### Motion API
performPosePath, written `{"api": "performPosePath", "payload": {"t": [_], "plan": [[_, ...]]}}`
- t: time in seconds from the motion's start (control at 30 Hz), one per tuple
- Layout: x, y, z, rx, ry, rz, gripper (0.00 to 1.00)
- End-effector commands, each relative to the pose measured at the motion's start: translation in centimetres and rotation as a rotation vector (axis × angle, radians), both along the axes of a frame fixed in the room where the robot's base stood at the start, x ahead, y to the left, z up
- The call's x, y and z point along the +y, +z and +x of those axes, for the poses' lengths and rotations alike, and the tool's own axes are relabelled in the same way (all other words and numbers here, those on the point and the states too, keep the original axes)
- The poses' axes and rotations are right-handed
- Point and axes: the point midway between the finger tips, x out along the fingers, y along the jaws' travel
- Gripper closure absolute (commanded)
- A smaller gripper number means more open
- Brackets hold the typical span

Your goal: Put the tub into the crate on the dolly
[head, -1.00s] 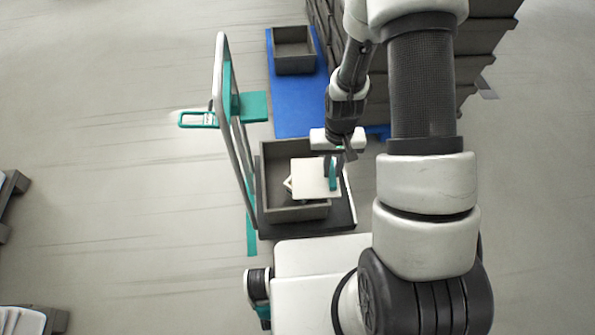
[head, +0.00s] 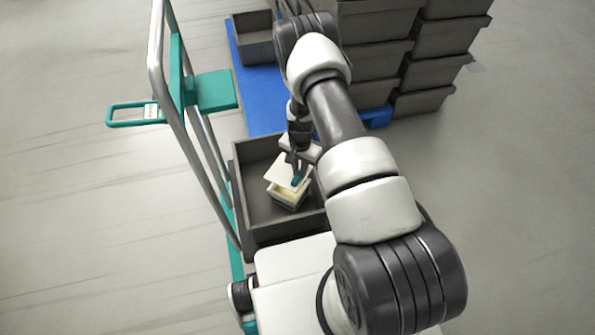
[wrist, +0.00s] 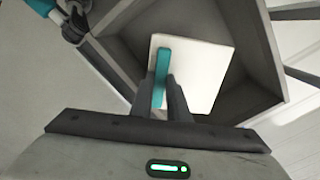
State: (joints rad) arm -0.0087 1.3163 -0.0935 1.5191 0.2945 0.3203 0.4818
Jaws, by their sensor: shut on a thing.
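The tub (head: 285,169) shows as a white square top with a teal strip. My gripper (head: 295,167) is shut on it, over the open grey crate (head: 237,190). Just below it is a pale, box-like thing (head: 287,197) with a teal band; I cannot tell for sure whether it is separate or touching. The crate stands on the dolly, whose tall handle frame (head: 157,60) rises at the left. In the wrist view, the tub (wrist: 205,75) is at my gripper's fingertips (wrist: 168,88), with the crate walls (wrist: 262,45) around it.
Stacked grey crates (head: 440,70) stand at the back right, close to my arm. A small grey crate (head: 253,45) sits on a blue mat or pallet (head: 262,100) behind. A teal loop (head: 135,113) sticks out left of the handle frame. The floor at left is clear.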

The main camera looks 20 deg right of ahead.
Motion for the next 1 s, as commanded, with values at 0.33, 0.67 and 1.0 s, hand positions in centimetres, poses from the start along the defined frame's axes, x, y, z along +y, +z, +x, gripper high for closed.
{"api": "performPosePath", "payload": {"t": [0.33,0.67,1.0], "plan": [[-0.1,-2.5,0.1,0.0,-0.009,0.0,1.0],[-0.1,-5.5,0.1,0.0,-0.008,0.0,1.0],[-0.1,-8.0,-0.1,0.003,-0.009,-0.001,1.0]]}}
